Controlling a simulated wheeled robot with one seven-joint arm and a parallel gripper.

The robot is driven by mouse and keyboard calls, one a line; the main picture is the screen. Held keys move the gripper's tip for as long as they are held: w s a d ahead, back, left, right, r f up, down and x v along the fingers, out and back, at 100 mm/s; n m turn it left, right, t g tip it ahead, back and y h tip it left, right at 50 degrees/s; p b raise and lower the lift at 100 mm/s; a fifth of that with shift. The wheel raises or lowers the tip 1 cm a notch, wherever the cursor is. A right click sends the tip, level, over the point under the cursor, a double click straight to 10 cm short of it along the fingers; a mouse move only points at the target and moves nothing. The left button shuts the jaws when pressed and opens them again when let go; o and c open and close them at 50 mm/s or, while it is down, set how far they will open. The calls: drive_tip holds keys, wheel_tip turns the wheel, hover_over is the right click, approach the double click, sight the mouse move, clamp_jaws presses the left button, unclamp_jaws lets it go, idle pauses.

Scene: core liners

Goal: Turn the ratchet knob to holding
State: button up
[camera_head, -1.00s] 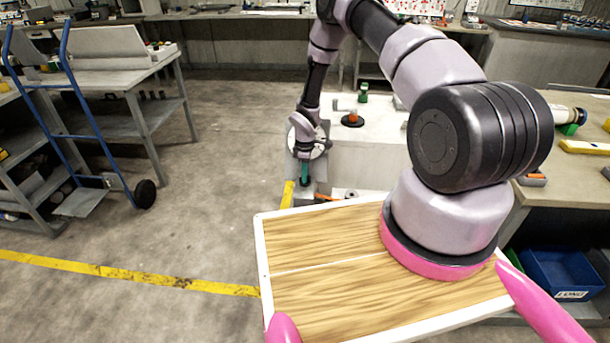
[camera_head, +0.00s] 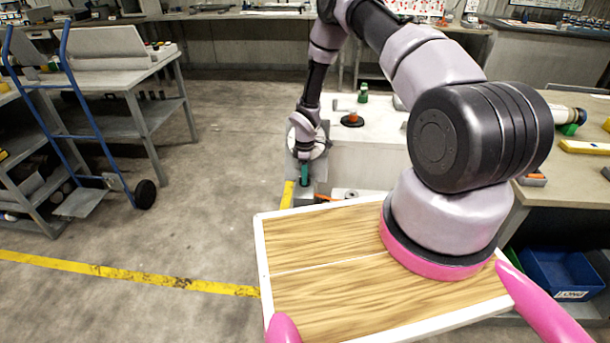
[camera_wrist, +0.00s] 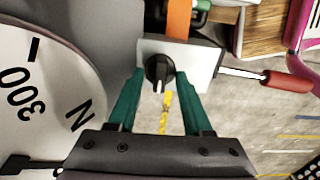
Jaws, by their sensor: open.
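The ratchet knob, a small black knob (camera_wrist: 159,70) with a pale pointer mark, sits on a light grey block (camera_wrist: 205,62) in the wrist view. Its mark points roughly down in that view. My gripper (camera_wrist: 160,76) is open, with one teal finger on each side of the knob. Gaps show between the fingers and the knob, and I cannot tell how deep the tips reach. In the head view my gripper (camera_head: 305,182) points down at the near left end of the pale bench; the knob is not discernible there.
A round dial (camera_wrist: 35,95) marked 300 N is left in the wrist view. A red-handled rod (camera_wrist: 285,84) extends right from the block, and an orange band (camera_wrist: 179,18) lies above the knob. A side table (camera_head: 575,185) stands right; open floor (camera_head: 210,160) lies left.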

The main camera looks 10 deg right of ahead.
wheel_tip(320, 180, up, 11)
idle(0.5)
drive_tip(key=shift+f, duration=0.1)
